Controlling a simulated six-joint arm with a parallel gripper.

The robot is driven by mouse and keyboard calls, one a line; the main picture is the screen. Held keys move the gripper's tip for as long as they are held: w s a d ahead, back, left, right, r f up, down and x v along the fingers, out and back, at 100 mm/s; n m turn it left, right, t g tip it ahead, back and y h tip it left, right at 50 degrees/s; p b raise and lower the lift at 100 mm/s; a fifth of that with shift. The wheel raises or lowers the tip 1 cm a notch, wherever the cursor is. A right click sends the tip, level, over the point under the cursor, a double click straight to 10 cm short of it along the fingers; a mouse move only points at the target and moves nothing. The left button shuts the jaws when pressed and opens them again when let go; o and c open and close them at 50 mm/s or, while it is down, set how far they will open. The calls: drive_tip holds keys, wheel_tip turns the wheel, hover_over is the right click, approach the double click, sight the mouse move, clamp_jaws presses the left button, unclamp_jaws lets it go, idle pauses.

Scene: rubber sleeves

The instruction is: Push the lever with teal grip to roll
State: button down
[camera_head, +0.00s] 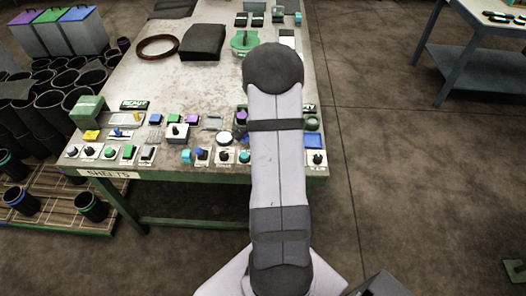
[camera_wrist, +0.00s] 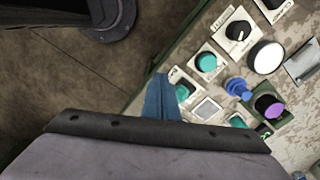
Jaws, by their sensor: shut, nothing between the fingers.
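My gripper (camera_wrist: 161,80) shows in the wrist view as blue fingers, shut and empty, pointing toward the panel's near edge. Right beside the fingers is a teal grip (camera_wrist: 182,92), partly hidden by them. A second teal round part (camera_wrist: 207,62) sits on a white plate farther up, and another teal part (camera_wrist: 237,121) is lower right. I cannot tell for certain which is the lever's grip. In the head view teal parts show at the panel's front, one (camera_head: 187,156) left and one (camera_head: 245,156) beside my arm. My arm hides the gripper there.
A blue stick (camera_wrist: 238,88), a purple knob (camera_wrist: 268,105) and a white round button (camera_wrist: 266,57) stand close by. The bench (camera_head: 190,85) carries several other controls. Bins (camera_head: 65,32) and dark sleeves (camera_head: 20,125) stand left.

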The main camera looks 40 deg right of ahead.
drive_tip(key=shift+w+d, duration=0.15)
drive_tip(key=shift+w+d, duration=0.55)
idle(0.5)
drive_tip(key=shift+w+d, duration=0.55)
drive_tip(key=shift+d, duration=0.05)
idle(0.4)
drive_tip(key=shift+w+d, duration=0.25)
drive_tip(key=shift+w, duration=0.05)
idle(0.6)
idle(0.4)
drive_tip(key=shift+s+a+p, duration=0.3)
drive_tip(key=shift+p, duration=0.05)
